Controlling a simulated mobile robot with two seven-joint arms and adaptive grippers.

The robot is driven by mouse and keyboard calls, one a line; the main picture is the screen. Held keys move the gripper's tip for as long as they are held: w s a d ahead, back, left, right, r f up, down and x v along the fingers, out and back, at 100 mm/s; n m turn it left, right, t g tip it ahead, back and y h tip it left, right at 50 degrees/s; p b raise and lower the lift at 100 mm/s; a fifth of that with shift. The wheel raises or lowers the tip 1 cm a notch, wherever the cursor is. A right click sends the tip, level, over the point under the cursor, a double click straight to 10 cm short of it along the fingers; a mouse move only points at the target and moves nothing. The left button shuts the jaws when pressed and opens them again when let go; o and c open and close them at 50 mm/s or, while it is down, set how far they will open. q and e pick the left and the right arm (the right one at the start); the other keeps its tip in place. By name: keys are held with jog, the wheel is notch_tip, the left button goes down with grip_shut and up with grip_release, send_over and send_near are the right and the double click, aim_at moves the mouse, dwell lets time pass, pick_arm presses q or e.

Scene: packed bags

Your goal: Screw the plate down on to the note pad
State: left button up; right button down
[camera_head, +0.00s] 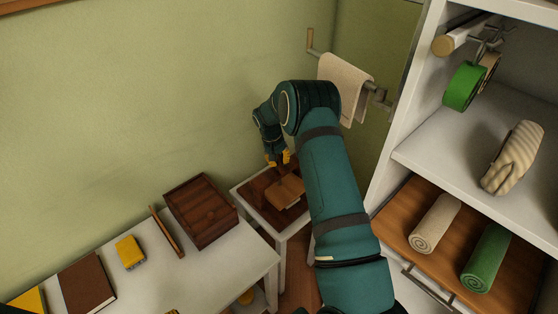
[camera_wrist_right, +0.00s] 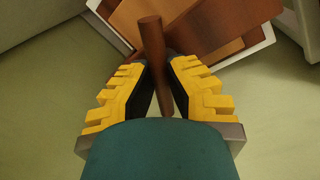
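A small side table (camera_head: 241,189) with a white rim carries a brown wooden board with a lighter brown plate (camera_head: 287,193) on it. In the right wrist view, the plate (camera_wrist_right: 196,38) lies in stacked brown layers behind the fingers. A brown round rod (camera_wrist_right: 151,38) stands out towards the wrist camera. My right gripper (camera_head: 278,158) is above the plate; in the wrist view its yellow fingers (camera_wrist_right: 160,75) close on the rod from both sides. I cannot make out the note pad. A dark and yellow scrap at the head view's bottom edge may be my left gripper.
A white table (camera_head: 205,270) holds a dark wooden box (camera_head: 200,210), a yellow block (camera_head: 130,252) and a brown book (camera_head: 86,285). A cloth (camera_head: 343,85) hangs on a wall rail. Shelves with rolls (camera_head: 436,222) stand at the right, close to my right arm.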

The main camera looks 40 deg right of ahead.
jog(key=shift+f+m, duration=0.15)
jog(key=shift+m, duration=0.15)
jog(key=m+b, duration=0.1)
jog(key=m, duration=0.2)
jog(key=shift+a+m+g+y, duration=0.1)
jog(key=shift+m+g+y, duration=0.2)
jog(key=m, duration=0.4)
jog(key=shift+w+g+y, duration=0.1)
jog(key=shift+g+y, duration=0.2)
jog(key=m+y, duration=0.1)
jog(key=m, duration=0.5)
jog(key=shift+w, duration=0.15)
jog(key=m+y, duration=0.1)
jog(key=m, duration=0.8)
jog(key=shift+w+d+t+y+p, duration=0.1)
jog(key=shift+d+t+y+p, duration=0.1)
jog(key=shift+t+y+p, duration=0.15)
jog(key=m+t+p, duration=0.1)
jog(key=m, duration=0.3)
jog(key=shift+d+m+y, duration=0.1)
jog(key=shift+m+y, duration=0.15)
jog(key=shift+m, duration=0.05)
jog(key=m+p, duration=0.1)
jog(key=m, duration=0.2)
jog(key=shift+d+m+t, duration=0.1)
jog(key=shift+m+t, duration=0.15)
jog(key=shift+m, duration=0.05)
jog(key=shift+d+f+m+t+p, duration=0.1)
jog(key=shift+m+t+p, duration=0.55)
jog(key=shift+m, duration=1.65)
